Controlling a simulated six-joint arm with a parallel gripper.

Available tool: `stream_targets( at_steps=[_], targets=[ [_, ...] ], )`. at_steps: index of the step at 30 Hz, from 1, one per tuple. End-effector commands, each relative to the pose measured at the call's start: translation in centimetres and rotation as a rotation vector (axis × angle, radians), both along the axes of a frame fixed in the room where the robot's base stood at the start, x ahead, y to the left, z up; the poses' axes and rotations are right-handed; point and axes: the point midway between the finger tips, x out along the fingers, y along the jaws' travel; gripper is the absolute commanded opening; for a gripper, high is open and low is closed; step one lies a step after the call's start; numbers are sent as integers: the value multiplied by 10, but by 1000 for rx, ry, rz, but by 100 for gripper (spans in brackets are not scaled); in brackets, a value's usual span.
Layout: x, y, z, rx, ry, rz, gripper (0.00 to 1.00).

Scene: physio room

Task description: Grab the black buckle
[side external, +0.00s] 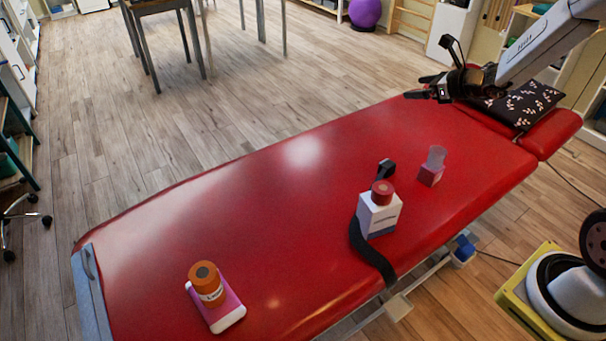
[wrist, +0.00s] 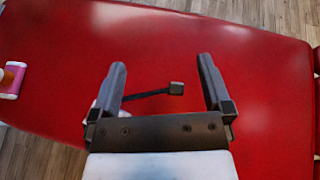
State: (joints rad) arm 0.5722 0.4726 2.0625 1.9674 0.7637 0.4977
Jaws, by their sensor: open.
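The black buckle (side external: 386,168) sits at the end of a black strap (side external: 372,258) on the red treatment table (side external: 300,200). In the side view it stands just behind a white container with a red cap (side external: 380,215), which hides part of the strap. In the wrist view the buckle (wrist: 176,88) shows between my fingers, nearer the right one, with its strap running left behind the left finger. My gripper (side external: 420,88) is open and empty, above the far end of the table and well away from the buckle. It also shows in the wrist view (wrist: 162,64).
A small red box with a clear upright piece (side external: 431,167) stands to the right of the buckle. An orange-capped bottle (side external: 206,283) is on a pink-and-white item (side external: 228,317) at the near left. A dark patterned cushion (side external: 515,102) lies at the far end. The table's middle is clear.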

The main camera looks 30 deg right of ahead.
Motion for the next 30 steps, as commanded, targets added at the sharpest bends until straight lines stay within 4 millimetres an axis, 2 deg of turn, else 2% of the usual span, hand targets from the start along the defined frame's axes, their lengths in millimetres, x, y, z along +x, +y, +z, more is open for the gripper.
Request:
stream_targets(
  at_steps=[1, 4, 15, 30],
  targets=[
    [2, -15, -2, 44, -12, -66, 100],
    [5, -44, -4, 130, -45, -197, 100],
    [5, -41, -106, 131, -40, -190, 100],
    [5, -40, -235, 127, -42, -188, 100]
  ],
)
